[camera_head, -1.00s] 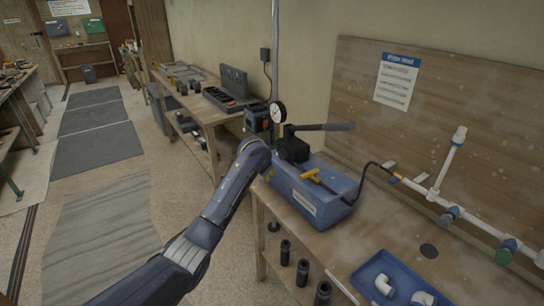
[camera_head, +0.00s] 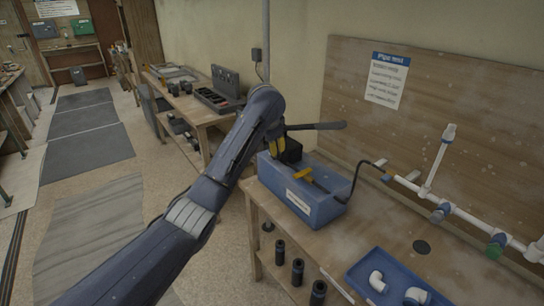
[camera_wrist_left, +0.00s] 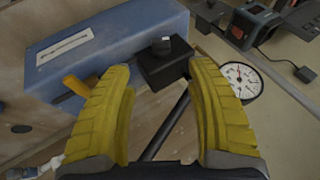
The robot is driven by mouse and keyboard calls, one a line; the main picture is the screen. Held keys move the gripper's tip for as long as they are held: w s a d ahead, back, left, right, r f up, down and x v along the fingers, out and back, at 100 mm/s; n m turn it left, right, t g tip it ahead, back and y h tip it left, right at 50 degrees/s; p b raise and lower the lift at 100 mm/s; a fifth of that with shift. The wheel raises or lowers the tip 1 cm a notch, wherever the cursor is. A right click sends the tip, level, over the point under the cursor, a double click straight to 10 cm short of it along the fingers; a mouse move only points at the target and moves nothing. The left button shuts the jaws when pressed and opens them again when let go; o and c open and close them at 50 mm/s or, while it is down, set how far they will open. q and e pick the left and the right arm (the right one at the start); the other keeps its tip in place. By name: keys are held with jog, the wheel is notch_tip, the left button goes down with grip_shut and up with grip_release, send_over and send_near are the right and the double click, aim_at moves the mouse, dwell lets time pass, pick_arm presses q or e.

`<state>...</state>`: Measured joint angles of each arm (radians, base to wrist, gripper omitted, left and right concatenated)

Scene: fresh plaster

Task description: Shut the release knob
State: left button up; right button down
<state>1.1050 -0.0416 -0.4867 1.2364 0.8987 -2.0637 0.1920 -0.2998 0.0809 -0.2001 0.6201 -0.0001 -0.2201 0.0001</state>
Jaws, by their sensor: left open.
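The blue pump box (camera_head: 300,203) stands on the wooden bench, with a black block (camera_head: 291,150) on top. In the left wrist view a small dark knob (camera_wrist_left: 161,45) stands on the black block (camera_wrist_left: 165,65); I take it for the release knob. My left gripper (camera_head: 277,150) is above the block, partly hidden by my forearm. In the left wrist view its yellow fingers (camera_wrist_left: 160,68) are open and empty, with the block and knob between and beyond the tips. Contact cannot be told. A yellow handle (camera_head: 304,174) lies on the box. My right gripper is not in view.
A black lever (camera_head: 316,126) reaches right from the block. A dial gauge (camera_wrist_left: 240,82) is beside the right finger. A black hose (camera_head: 358,178) leads to white pipes (camera_head: 467,216). A blue tray (camera_head: 360,278) with fittings sits at the front right.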

pick_arm(q)
jog(key=x, duration=1.3)
jog(key=shift+w+f, duration=0.15)
jog(key=shift+f, duration=0.05)
jog(key=c, duration=1.2)
